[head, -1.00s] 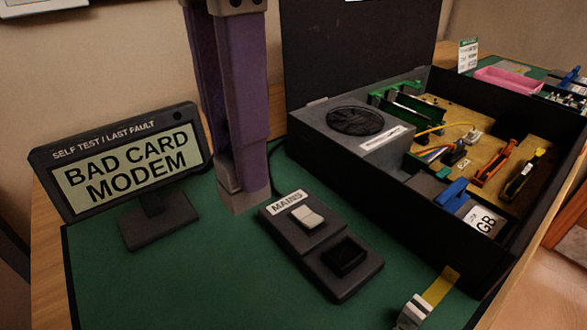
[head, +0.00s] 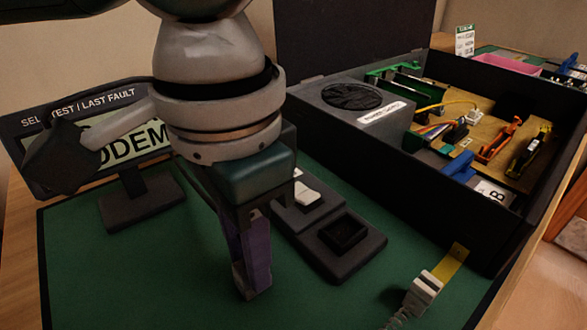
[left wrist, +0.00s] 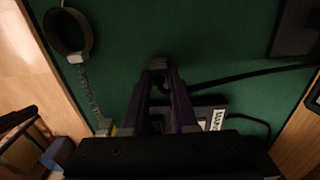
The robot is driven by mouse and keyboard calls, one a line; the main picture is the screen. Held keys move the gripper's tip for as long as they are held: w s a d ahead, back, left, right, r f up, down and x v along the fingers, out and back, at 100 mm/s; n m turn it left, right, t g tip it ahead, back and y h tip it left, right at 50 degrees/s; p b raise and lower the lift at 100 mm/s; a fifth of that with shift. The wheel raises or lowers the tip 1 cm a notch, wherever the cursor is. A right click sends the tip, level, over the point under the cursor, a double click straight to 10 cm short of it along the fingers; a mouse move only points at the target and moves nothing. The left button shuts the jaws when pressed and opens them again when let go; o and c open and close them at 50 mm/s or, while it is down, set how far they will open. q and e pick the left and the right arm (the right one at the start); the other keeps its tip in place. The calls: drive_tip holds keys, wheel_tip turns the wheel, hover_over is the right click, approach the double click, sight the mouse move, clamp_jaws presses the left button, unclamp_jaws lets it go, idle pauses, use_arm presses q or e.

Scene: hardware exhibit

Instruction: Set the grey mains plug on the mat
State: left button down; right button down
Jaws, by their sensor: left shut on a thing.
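My left gripper (head: 250,285) points down over the green mat (head: 100,270), left of the mains switch block (head: 335,255). Its purple fingers are shut on the plug, which is mostly hidden by the fingers in the head view. In the left wrist view, the gripper (left wrist: 158,72) has a dark grey piece, seemingly the mains plug (left wrist: 160,87), between its fingers. A black cable runs right from near there. I cannot tell whether the plug touches the mat. The block's dark square recess looks empty. My right gripper is not in view.
A display (head: 130,150) stands at the left on a foot. An open black computer case (head: 450,210) fills the right. A white connector with a coiled cord (head: 425,290) lies at the mat's front right. The front-left mat is clear.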

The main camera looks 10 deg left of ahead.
use_arm(q)
drive_tip(key=c, duration=0.7)
unclamp_jaws()
drive_tip(key=shift+f, duration=0.1)
wheel_tip(320, 180, up, 12)
drive_tip(key=p, duration=0.3)
drive_tip(key=s+d+f+t+h, duration=0.2)
drive_tip(key=s+d+f+h, duration=0.3)
drive_tip(key=d, duration=0.3)
drive_tip(key=a+f+n, duration=0.1)
drive_tip(key=a, duration=0.1)
drive_tip(key=s+a+f+n+t, duration=0.1)
drive_tip(key=a+f, duration=0.1)
drive_tip(key=a, duration=0.1)
drive_tip(key=a+f+n+y, duration=0.1)
drive_tip(key=a+f, duration=0.1)
drive_tip(key=shift+s+a+n+t, duration=0.3)
drive_tip(key=shift+s+t, duration=0.05)
drive_tip(key=shift+t, duration=0.05)
drive_tip(key=s+a+f+y, duration=0.1)
drive_tip(key=a, duration=0.2)
drive_tip(key=s+a+f+n+y, duration=0.1)
drive_tip(key=s+a, duration=0.1)
drive_tip(key=a, duration=0.1)
drive_tip(key=s+a+f+n+y, duration=0.1)
drive_tip(key=s+a, duration=0.1)
drive_tip(key=a, duration=0.1)
drive_tip(key=shift+s+a+y, duration=0.25)
drive_tip(key=shift+a+y, duration=0.15)
